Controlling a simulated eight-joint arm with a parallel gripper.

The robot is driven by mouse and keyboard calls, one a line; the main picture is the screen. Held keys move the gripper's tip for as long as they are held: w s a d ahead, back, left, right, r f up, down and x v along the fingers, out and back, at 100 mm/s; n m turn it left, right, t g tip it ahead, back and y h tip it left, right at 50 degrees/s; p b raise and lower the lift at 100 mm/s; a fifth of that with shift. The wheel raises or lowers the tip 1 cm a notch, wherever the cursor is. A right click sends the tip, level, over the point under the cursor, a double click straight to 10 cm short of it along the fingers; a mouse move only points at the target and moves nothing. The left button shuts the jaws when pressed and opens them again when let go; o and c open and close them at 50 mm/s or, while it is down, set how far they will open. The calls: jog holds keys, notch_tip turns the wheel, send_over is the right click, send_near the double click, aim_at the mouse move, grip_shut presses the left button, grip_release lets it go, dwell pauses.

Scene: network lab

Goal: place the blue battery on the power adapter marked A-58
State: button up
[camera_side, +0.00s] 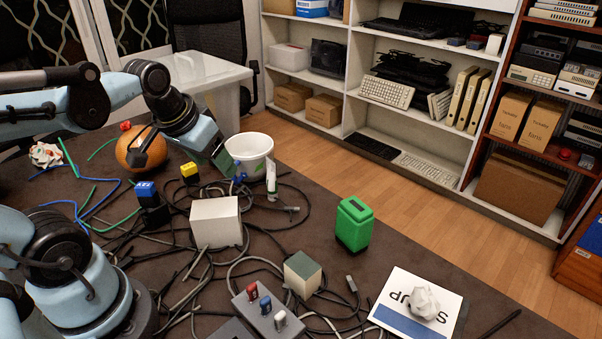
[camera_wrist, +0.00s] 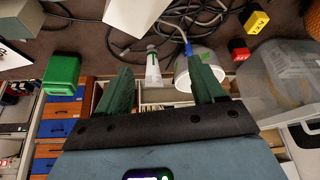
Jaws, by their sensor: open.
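A small blue battery (camera_side: 265,305) stands between a red one and a white one in a grey holder (camera_side: 246,318) at the front of the table. A black block with a blue marked top (camera_side: 147,192) and one with a yellow top (camera_side: 190,172) look like adapters. The yellow block also shows in the wrist view (camera_wrist: 257,23), beside a black block with a red top (camera_wrist: 240,51). I cannot read which is A-58. My gripper (camera_side: 226,162) is open and empty near the bucket, far behind the holder; its green fingers frame the wrist view (camera_wrist: 158,78).
A white bucket (camera_side: 250,152) and white tube (camera_side: 271,180) stand close to my gripper. Tangled cables cover the mid-table.

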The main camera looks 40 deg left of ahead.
jog(key=w+d+m+t+h, duration=0.1)
jog(key=d+m+t, duration=0.1)
jog(key=d, duration=0.5)
jog(key=shift+w+f+m, duration=0.3)
jog(key=shift+w+f, duration=0.05)
jog(key=shift+f, duration=0.05)
